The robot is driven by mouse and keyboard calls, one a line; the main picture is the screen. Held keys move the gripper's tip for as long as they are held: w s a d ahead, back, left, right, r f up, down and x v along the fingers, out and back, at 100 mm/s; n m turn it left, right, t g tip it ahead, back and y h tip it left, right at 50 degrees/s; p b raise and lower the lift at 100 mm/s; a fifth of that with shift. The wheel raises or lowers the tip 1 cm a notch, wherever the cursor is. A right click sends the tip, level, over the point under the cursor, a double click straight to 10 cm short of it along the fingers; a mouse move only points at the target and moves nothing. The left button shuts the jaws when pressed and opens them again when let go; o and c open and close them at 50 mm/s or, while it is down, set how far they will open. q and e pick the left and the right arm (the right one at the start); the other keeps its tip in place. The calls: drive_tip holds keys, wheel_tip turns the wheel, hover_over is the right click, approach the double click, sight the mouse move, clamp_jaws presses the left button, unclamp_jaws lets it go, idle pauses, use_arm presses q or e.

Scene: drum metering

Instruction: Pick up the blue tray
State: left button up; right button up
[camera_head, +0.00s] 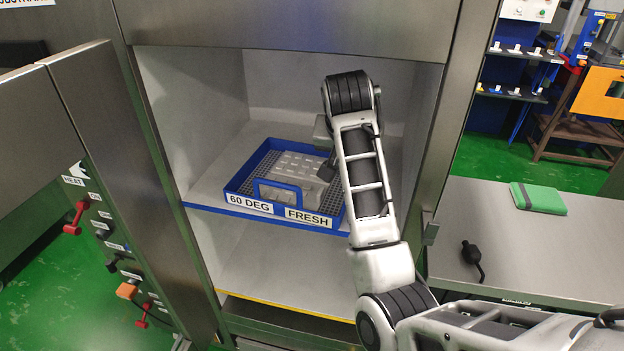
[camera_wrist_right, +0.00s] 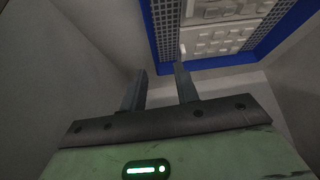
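The blue tray (camera_head: 237,183) sits on the upper shelf inside an open metal cabinet. It has a raised front handle and labels reading "60 DEG" and "FRESH". A pale block with rows of raised shapes (camera_head: 290,165) lies on its grey mesh floor. My right arm reaches into the cabinet over the tray's right side. My right gripper (camera_wrist_right: 160,72) is open with nothing between its fingers. In the right wrist view, the tray's blue rim (camera_wrist_right: 222,62) lies just beyond the fingertips; I cannot tell whether they touch. My arm partly hides the tray's right side. My left gripper is out of view.
The cabinet walls stand close on both sides of the shelf. A lower shelf with a yellow edge (camera_head: 290,307) is empty where visible. The cabinet door (camera_head: 115,160) stands open at left. A grey bench (camera_head: 520,250) at right holds a green pad (camera_head: 538,198) and a black object (camera_head: 473,258).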

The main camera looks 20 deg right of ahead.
drive_tip(key=x, duration=0.2)
drive_tip(key=s+x, duration=0.1)
drive_tip(key=x, duration=0.2)
drive_tip(key=p+x, duration=0.1)
drive_tip(key=x, duration=0.1)
drive_tip(key=shift+s+d+f, duration=0.2)
drive_tip(key=shift+d+f, duration=0.05)
drive_tip(key=shift+f, duration=0.25)
clamp_jaws()
drive_tip(key=shift+r, duration=0.15)
